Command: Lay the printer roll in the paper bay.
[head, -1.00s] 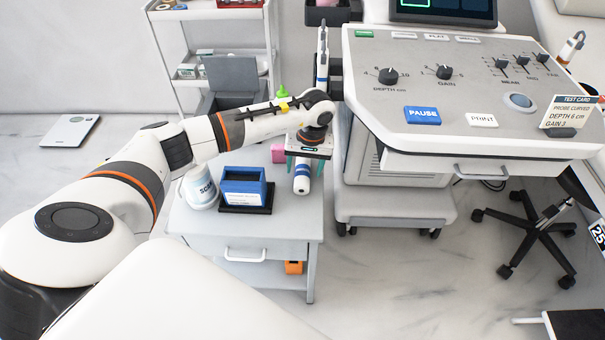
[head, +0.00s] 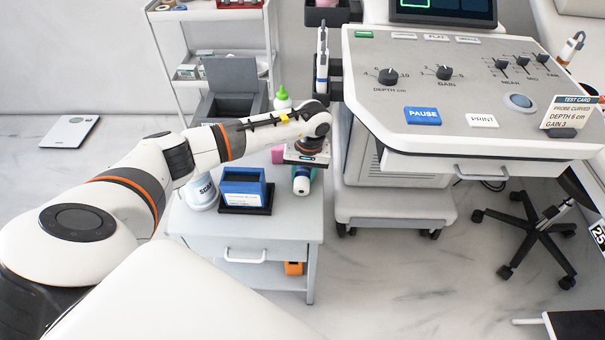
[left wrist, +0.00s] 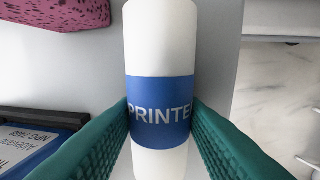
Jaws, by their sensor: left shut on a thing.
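The printer roll (head: 302,187) is a white cylinder with a blue band, on the right part of the grey side cart's top (head: 285,222). My left gripper (head: 305,170) points down over it. In the left wrist view the teal fingers (left wrist: 160,108) are shut on the roll (left wrist: 162,38) at its blue, lettered band. Whether the roll still touches the cart top is hard to tell. A blue open-topped box (head: 243,187) on a black base stands left of the roll. I cannot make out a thing clearly marked as the paper bay. My right gripper is not in view.
A white tub (head: 201,193) stands left of the blue box. A pink block (head: 277,155) and a green-capped bottle (head: 282,98) are behind. The ultrasound console (head: 390,140) stands close on the right. A grey lidded bin (head: 232,90) and white shelf rack (head: 205,15) are farther back.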

